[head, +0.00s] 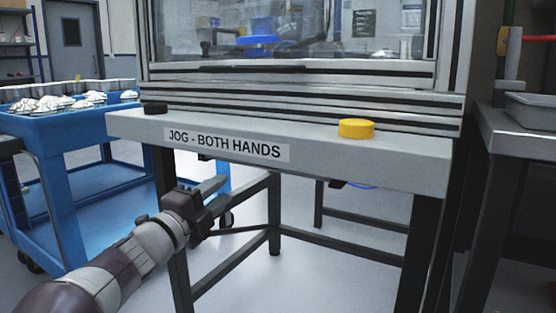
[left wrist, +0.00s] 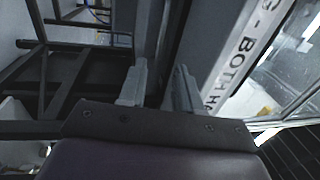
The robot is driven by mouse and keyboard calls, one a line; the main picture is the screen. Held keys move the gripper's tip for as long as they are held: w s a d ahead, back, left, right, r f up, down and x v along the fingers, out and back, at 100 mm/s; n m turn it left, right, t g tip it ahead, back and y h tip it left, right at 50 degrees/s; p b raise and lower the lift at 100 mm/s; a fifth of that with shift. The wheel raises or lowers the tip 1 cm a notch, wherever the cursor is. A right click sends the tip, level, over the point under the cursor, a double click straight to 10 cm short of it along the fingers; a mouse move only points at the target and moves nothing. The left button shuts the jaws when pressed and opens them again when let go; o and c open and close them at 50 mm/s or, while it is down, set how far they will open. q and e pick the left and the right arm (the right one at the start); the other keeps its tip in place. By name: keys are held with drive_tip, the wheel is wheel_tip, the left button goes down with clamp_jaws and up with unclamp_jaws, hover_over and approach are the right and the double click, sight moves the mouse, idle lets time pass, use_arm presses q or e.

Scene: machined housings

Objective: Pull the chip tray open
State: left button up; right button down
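My left gripper (head: 221,191) is in front of and below the front edge of the grey bench (head: 390,168), near its left leg. In the left wrist view the two fingers of this gripper (left wrist: 160,84) stand apart with nothing between them, so it is open. I cannot clearly make out a chip tray. Small dark tabs show under the bench front, one at the left (head: 203,156) and one at the right (head: 338,184); I cannot tell what they belong to. My right gripper is not in view.
The bench carries a "JOG - BOTH HANDS" label (head: 226,145), a yellow button (head: 356,128) and a black button (head: 155,108). A blue cart (head: 75,150) with metal parts stands left. A grey bin (head: 532,112) sits on the right-hand table. Dark bench legs and crossbars (head: 340,246) stand below.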

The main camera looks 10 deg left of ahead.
use_arm(q)
drive_tip(key=b+x, duration=0.3)
drive_tip(key=x, duration=0.9)
drive_tip(key=shift+w+r+b, duration=0.1)
drive_tip(key=shift+r+b, duration=0.05)
drive_tip(key=shift+b, duration=0.25)
clamp_jaws()
